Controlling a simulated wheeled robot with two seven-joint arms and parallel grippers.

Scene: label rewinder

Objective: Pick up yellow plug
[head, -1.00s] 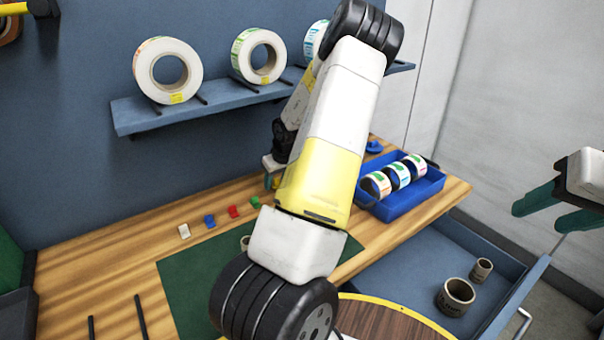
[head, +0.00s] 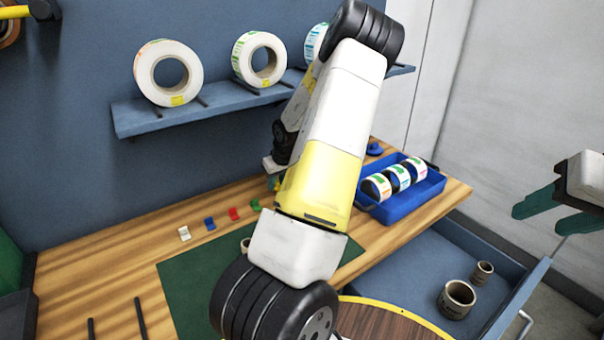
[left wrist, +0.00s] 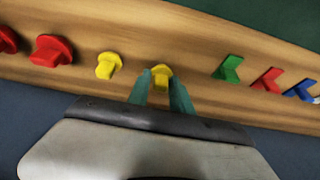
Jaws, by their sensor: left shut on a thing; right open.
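In the left wrist view, a small yellow plug (left wrist: 161,73) sits between the two green fingertips of my left gripper (left wrist: 160,85), which is shut on it. The plug is still low over the wooden bench; whether it touches the wood I cannot tell. A second yellow plug (left wrist: 107,65) stands on the bench just to the left, apart from the fingers. In the head view my left arm hides most of that spot, with only a bit of yellow showing beside it. My right gripper (head: 552,208) is open and empty at the right edge.
Red plugs (left wrist: 51,50) stand left of the yellow ones in the wrist view; green (left wrist: 228,68), red and blue clips lie to the right. A blue tray (head: 402,207) holds label rolls. An open drawer (head: 415,262) holds two cardboard cores. A shelf (head: 135,118) carries larger rolls.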

